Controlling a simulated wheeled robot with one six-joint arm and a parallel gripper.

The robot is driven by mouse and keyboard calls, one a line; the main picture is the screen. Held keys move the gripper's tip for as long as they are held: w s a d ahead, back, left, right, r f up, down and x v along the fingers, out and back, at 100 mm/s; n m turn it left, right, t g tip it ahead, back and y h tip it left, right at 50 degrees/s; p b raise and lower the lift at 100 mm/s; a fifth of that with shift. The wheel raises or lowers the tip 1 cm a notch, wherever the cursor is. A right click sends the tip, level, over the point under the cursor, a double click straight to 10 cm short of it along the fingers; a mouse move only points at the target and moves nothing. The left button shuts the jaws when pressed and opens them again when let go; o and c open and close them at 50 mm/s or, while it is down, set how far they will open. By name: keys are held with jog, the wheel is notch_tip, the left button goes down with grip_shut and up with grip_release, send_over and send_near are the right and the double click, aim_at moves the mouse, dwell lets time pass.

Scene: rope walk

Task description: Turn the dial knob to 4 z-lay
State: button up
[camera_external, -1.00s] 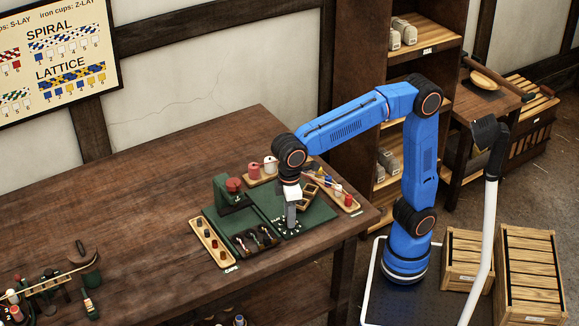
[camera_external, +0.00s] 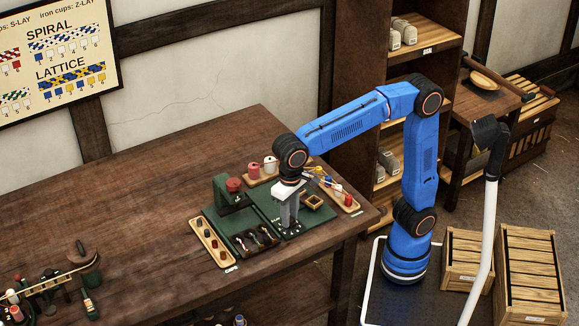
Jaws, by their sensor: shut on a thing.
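The dial (camera_external: 293,234) is a small dark disc with pale marks at the front right of the green machine base (camera_external: 318,215). My gripper (camera_external: 288,228) points straight down over it, its grey fingers shut on the knob. The fingers hide most of the knob and part of the dial, so the setting it points to cannot be read.
Left of the dial is a black row of hooks or cups (camera_external: 255,240), then a wooden tray of caps (camera_external: 211,242). A green post with a red top (camera_external: 234,185) stands behind. A tray with spools (camera_external: 262,169) and a small wooden frame (camera_external: 312,202) are close by. The table's left middle is clear.

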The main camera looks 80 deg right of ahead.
jog(key=shift+m, duration=0.7)
jog(key=o, duration=1)
jog(key=shift+o, duration=0.2)
notch_tip(320, 180, up, 18)
jog(key=shift+f, duration=0.25)
jog(key=shift+d, duration=0.2)
